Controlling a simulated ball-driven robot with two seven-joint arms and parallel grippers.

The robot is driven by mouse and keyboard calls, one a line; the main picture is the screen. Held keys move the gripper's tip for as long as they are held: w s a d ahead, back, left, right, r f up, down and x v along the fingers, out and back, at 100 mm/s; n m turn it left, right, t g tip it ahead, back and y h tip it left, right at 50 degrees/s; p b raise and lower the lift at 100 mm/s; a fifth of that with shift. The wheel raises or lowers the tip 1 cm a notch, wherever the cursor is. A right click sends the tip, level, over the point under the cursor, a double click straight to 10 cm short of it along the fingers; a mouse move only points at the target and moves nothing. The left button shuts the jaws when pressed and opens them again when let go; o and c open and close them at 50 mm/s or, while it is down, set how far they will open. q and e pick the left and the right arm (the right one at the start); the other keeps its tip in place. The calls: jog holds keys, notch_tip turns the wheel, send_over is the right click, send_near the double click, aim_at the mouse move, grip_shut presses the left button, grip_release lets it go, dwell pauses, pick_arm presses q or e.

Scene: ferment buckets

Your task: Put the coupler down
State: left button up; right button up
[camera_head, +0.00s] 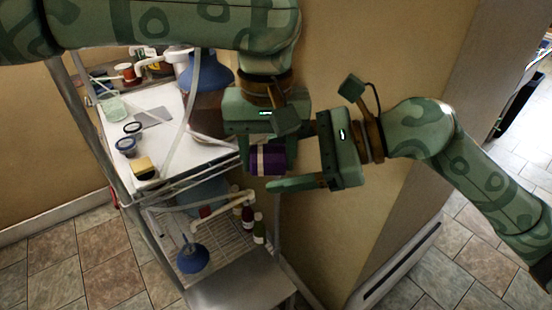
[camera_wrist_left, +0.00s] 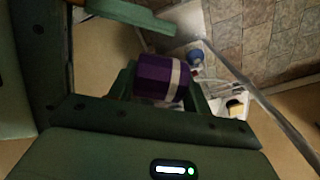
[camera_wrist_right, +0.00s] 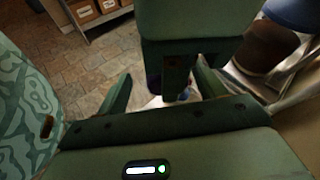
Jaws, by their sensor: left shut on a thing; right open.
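The coupler is a dark purple cylinder (camera_head: 256,161) with a pale band. My left gripper (camera_head: 267,156) is shut on it and holds it in the air, to the right of the shelf rack. In the left wrist view the coupler (camera_wrist_left: 150,76) sits between the fingers, its pale band to the right. My right gripper (camera_head: 275,175) is open, with one finger just below the coupler; its other finger is largely hidden. In the right wrist view its fingers (camera_wrist_right: 163,90) are spread, with part of my left gripper between and beyond them. Whether it touches the coupler I cannot tell.
The rack's white top (camera_head: 165,105) holds two dark-rimmed jars, a yellowish block (camera_head: 143,168), tubing and a blue vessel (camera_head: 206,75). The wire shelf (camera_head: 215,248) below holds a blue funnel-like item (camera_head: 193,257) and several bottles. A wall (camera_head: 335,235) stands behind my grippers.

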jog(key=shift+x, duration=1)
jog(key=c, duration=1.1)
pick_arm(q)
jog(key=o, duration=1.2)
jog(key=shift+w, duration=0.1)
pick_arm(e)
jog(key=shift+s, duration=0.1)
jog(key=shift+c, duration=0.2)
pick_arm(q)
jog(key=shift+o, duration=0.2)
jog(key=shift+r, duration=0.1)
pick_arm(e)
jog(key=shift+a, duration=0.1)
jog(key=shift+s, duration=0.1)
